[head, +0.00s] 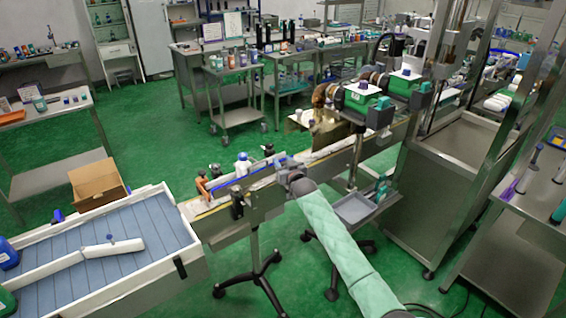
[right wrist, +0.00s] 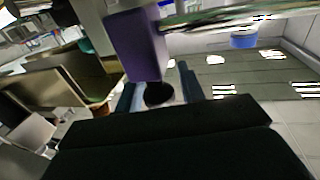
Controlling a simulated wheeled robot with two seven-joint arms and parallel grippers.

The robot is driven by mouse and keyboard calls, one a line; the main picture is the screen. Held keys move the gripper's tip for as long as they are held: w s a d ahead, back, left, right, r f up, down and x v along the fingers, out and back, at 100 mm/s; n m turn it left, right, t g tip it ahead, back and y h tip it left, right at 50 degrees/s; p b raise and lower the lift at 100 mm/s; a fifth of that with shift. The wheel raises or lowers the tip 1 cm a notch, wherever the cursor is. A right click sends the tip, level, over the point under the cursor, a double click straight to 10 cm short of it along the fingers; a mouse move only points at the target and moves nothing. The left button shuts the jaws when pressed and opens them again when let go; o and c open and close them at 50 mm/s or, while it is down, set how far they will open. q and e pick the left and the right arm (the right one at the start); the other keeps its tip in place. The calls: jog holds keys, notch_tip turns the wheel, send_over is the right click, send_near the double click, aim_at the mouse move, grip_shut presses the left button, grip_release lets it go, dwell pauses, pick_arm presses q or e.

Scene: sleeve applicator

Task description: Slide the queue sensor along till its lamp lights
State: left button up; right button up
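My right arm reaches up from the bottom of the head view to the conveyor rail (head: 238,184). Its gripper (head: 290,168) is at the rail's near side, by a small bluish-purple block, likely the queue sensor (head: 282,160). In the right wrist view a purple block (right wrist: 135,45) stands just beyond the fingertips. A dark round knob (right wrist: 158,95) sits between my two fingers (right wrist: 157,82), with what look like small gaps on both sides. I cannot make out a lit lamp. My left gripper is out of view.
A machine with green-and-white units (head: 361,96) stands over the line to the right. A grey tray (head: 354,208) is below the rail. A blue-slatted table (head: 100,270) is at left.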

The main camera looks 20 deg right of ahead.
grip_shut()
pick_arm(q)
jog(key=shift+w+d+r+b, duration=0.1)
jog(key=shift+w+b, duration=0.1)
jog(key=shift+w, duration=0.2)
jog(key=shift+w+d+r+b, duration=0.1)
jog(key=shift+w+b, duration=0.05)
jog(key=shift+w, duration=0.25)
pick_arm(e)
jog(key=s+a, duration=0.3)
jog(key=a, duration=0.7)
jog(key=shift+s, duration=0.35)
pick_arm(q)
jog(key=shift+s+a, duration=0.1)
pick_arm(e)
jog(key=shift+a, duration=0.1)
jog(key=shift+o, duration=1.6)
grip_release()
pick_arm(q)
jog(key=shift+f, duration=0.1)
